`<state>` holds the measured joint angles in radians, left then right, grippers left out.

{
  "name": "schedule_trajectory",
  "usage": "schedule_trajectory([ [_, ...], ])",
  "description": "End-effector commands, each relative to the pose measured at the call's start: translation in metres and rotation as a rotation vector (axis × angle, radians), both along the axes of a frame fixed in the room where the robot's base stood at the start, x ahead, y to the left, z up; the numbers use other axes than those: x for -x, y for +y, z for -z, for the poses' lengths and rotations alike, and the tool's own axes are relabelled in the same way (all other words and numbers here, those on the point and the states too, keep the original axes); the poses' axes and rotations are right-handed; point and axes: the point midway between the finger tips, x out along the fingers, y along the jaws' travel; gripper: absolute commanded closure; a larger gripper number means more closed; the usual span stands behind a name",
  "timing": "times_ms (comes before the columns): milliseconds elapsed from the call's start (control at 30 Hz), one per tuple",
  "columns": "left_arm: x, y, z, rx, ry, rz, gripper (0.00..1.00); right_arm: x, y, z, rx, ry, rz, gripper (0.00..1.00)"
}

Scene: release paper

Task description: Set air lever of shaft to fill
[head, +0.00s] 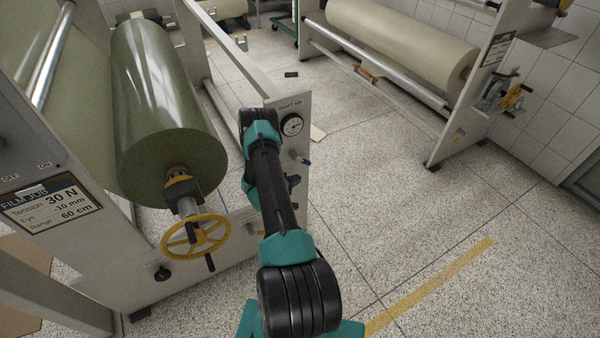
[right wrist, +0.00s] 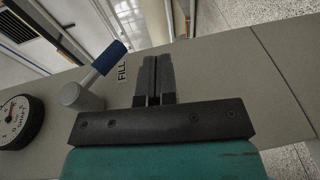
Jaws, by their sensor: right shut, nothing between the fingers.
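The air lever, a grey hub with a blue-tipped handle (right wrist: 112,57), sits on the grey panel in the right wrist view. Its handle slants up and right, the blue tip close beside the FILL label (right wrist: 121,72). In the head view the blue tip (head: 306,162) shows at the panel edge below the gauge. My right gripper (right wrist: 154,78) is shut and empty, just right of the lever and label in the wrist view, with a gap to the handle. In the head view my own arm hides most of it. My left gripper is not in view.
A round gauge (head: 291,124) is above the lever and also shows in the wrist view (right wrist: 18,122). Left stand a green film roll (head: 165,100) and a yellow handwheel (head: 196,238). The floor to the right is open; another roll machine (head: 410,45) stands behind.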

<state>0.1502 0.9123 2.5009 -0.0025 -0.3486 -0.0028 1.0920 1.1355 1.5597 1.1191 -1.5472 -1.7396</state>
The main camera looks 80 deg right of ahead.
Motion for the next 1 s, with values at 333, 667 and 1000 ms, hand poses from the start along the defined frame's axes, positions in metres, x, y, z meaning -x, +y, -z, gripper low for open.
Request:
schedule_trajectory([
  [333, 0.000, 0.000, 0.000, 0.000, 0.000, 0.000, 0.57, -0.027, 0.039, 0.046, -0.001, -0.001, -0.002, 1.00],
  [667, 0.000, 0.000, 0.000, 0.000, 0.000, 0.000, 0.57, -0.035, 0.052, 0.060, 0.001, -0.001, -0.001, 1.00],
  [1000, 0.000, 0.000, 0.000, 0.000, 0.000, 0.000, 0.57, -0.035, 0.052, 0.060, 0.001, -0.001, -0.001, 1.00],
])
